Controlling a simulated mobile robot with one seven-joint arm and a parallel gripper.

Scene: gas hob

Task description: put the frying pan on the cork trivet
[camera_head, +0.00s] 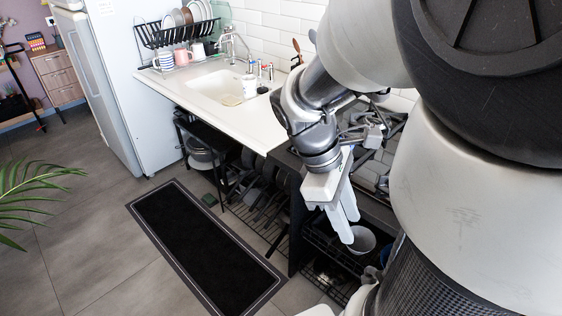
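My gripper (350,231) hangs in front of the hob's front edge, pointing down, its two pale fingers apart with nothing seen between them. The gas hob (366,178) shows only in part behind my arm, with dark grates. I cannot make out a frying pan on it; my arm covers much of the hob. No cork trivet can be made out. Dark pan-like shapes (262,190) sit on the rack under the counter, too unclear to name.
The white counter (250,126) left of the hob has a bare stretch beside the sink (222,88). A dish rack (178,32) and mugs stand at its far end. A grey bowl (362,241) sits on a shelf below the hob. A black mat (200,245) lies on open floor.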

